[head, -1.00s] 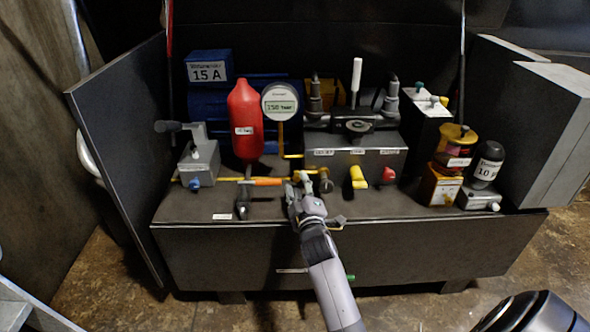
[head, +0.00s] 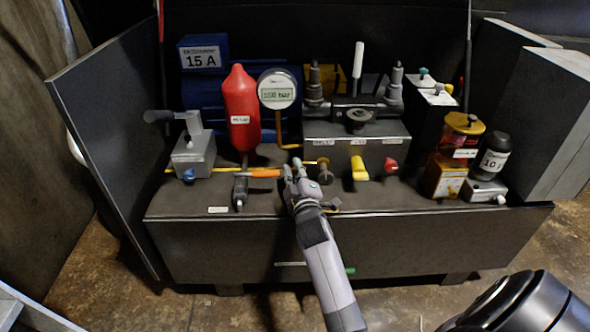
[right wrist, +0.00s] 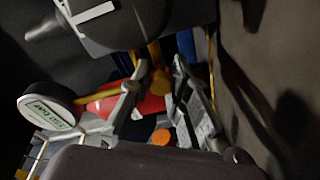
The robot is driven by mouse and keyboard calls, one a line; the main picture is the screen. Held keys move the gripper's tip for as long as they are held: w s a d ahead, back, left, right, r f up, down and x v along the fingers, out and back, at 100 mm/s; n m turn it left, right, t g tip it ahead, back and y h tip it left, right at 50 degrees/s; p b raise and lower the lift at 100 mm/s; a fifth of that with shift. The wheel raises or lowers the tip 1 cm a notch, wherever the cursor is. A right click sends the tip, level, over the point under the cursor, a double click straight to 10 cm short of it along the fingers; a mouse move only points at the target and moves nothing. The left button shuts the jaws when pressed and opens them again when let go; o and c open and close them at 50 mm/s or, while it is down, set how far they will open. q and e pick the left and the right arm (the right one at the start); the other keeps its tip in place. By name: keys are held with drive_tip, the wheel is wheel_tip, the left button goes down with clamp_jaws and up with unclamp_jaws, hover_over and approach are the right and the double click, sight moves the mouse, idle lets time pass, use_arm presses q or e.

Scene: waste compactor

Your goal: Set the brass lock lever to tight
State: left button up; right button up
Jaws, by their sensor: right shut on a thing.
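The brass lock lever (right wrist: 158,82) shows in the right wrist view as a dull yellow piece hanging below a grey block, between my two fingers. My right gripper (head: 294,171) is shut on it at the front left of the grey valve block (head: 340,151); the fingers also show in the right wrist view (right wrist: 157,95). In the head view the fingers hide most of the lever, and its exact angle cannot be told. A round brass-coloured knob (head: 323,169) sits just right of the fingers. My left gripper is not in view.
An orange handle (head: 264,173) lies close left of the fingers. A red bottle (head: 241,110) and a round gauge (head: 278,90) stand behind. A yellow handle (head: 359,169) and red knob (head: 391,165) are to the right. The bench front strip is mostly clear.

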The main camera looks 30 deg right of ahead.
clamp_jaws()
drive_tip(key=shift+r, duration=0.1)
idle(0.4)
